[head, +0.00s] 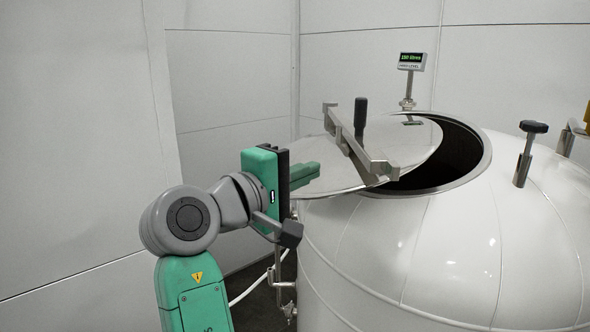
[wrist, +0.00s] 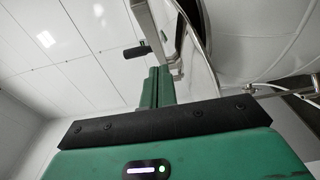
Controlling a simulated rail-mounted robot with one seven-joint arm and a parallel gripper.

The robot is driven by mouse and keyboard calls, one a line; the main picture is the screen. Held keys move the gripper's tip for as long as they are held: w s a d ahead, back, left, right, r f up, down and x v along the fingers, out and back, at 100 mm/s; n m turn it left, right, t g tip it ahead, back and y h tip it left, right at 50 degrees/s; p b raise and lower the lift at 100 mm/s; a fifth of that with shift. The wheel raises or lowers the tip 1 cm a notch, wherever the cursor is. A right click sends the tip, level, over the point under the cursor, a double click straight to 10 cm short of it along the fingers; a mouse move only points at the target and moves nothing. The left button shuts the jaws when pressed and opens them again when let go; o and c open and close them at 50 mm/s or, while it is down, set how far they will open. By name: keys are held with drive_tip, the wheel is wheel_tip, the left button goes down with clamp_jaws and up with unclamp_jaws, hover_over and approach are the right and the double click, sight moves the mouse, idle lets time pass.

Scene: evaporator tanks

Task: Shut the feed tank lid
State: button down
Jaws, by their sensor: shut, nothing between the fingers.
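The feed tank (head: 400,255) is a large white rounded vessel on the right of the head view. Its round steel lid (head: 330,160) is swung off to the left, so a dark crescent of the opening (head: 455,150) shows on the right. A steel bar with a black upright handle (head: 361,116) crosses the lid. My green gripper (head: 314,172) is shut and empty at the lid's left edge; I cannot tell if it touches. In the wrist view the shut fingers (wrist: 157,88) point toward the lid's edge and the black handle (wrist: 137,51).
A level display (head: 412,62) stands on a post behind the opening. A black-knobbed clamp post (head: 528,150) rises on the tank's right. Pipes and a white hose (head: 247,290) are low beside the tank. Plain wall panels stand to the left and behind.

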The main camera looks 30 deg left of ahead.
drive_tip(key=w+d+p, duration=0.2)
drive_tip(key=w+d, duration=0.2)
drive_tip(key=w, duration=0.2)
drive_tip(key=shift+d, duration=0.25)
